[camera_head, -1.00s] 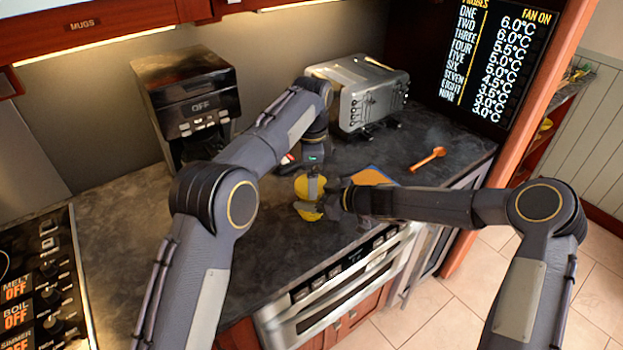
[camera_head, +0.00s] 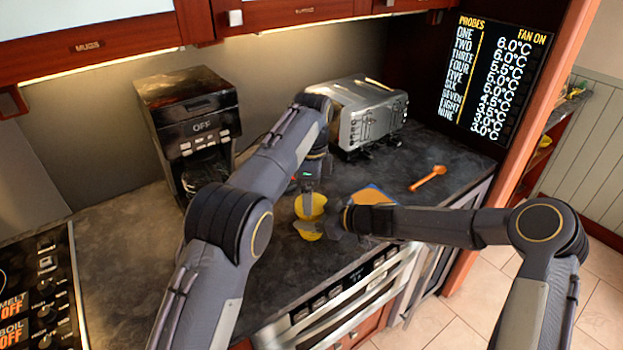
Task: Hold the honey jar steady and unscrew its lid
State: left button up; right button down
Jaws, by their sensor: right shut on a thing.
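The yellow honey jar (camera_head: 309,232) stands upright on the dark counter near its front edge. Its wider yellow top (camera_head: 318,206) shows above a grey finger that crosses the jar's middle. My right gripper (camera_head: 325,222) comes in from the right and is shut on the honey jar. My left gripper (camera_head: 308,200) points down from above, with a finger in front of the yellow top. Its other finger is not clear, so I cannot tell whether it grips the top. Parts of the jar are hidden by the fingers.
A coffee maker (camera_head: 190,125) stands at the back left and a silver toaster (camera_head: 368,115) at the back right. An orange spoon (camera_head: 428,178) and an orange-and-blue flat item (camera_head: 372,195) lie to the right. An oven front (camera_head: 345,290) drops below the counter edge.

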aim_at(311, 219)
pick_arm(q)
jog(key=shift+f, duration=1.65)
jog(key=c, duration=0.9)
jog(key=o, duration=1)
jog(key=shift+r, duration=0.15)
